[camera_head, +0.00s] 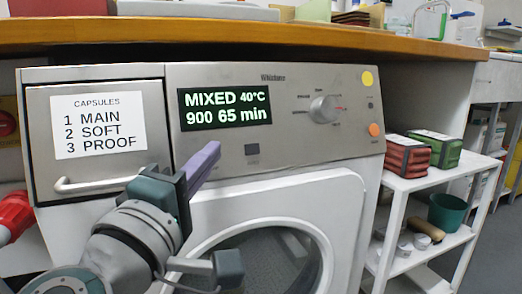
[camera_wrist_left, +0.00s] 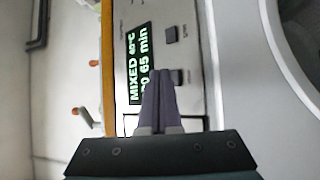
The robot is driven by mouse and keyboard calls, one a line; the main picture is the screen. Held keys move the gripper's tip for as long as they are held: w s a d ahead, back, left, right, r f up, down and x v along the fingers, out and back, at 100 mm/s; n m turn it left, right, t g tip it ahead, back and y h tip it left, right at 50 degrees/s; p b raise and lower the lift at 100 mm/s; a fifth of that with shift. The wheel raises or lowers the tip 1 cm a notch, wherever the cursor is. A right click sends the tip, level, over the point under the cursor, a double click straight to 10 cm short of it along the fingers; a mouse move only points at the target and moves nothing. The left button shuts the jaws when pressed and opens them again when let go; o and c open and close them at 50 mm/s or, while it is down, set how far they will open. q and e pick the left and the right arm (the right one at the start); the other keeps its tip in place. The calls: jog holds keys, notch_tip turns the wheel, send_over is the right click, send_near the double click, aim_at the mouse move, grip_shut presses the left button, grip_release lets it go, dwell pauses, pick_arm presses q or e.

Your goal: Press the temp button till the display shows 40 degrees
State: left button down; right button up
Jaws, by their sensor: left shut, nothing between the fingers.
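The washing machine's black display (camera_head: 224,107) reads "MIXED 40°C, 900 65 min" in green-white letters. It also shows sideways in the left wrist view (camera_wrist_left: 139,62). Below it on the panel is a dark square button (camera_head: 252,149), seen as the upper of two buttons in the left wrist view (camera_wrist_left: 171,34). A second button (camera_wrist_left: 177,76) is close beside my fingertips there and is hidden in the head view; the labels are too small to read. My left gripper (camera_head: 212,152) is shut and empty, its purple fingers near the panel below the display. Contact cannot be told. My right gripper is out of view.
A round knob (camera_head: 323,109) with yellow and orange discs beside it is on the panel's right. The capsule drawer (camera_head: 100,130) with a bar handle is at left. A wooden counter (camera_head: 260,36) overhangs the machine. A white shelf (camera_head: 425,180) stands right.

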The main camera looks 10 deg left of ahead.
pick_arm(q)
jog(key=shift+s+d+r+p, duration=0.25)
jog(key=shift+s+d+p, duration=0.2)
jog(key=shift+s, duration=0.2)
jog(key=shift+s+d+r+p, duration=0.25)
jog(key=shift+s+d+p, duration=0.15)
jog(key=shift+s, duration=0.3)
jog(key=shift+s+d+r+p, duration=0.25)
jog(key=shift+s+d+p, duration=0.1)
jog(key=shift+s+d, duration=0.25)
jog(key=shift+a+r, duration=0.1)
jog(key=shift+r, duration=0.05)
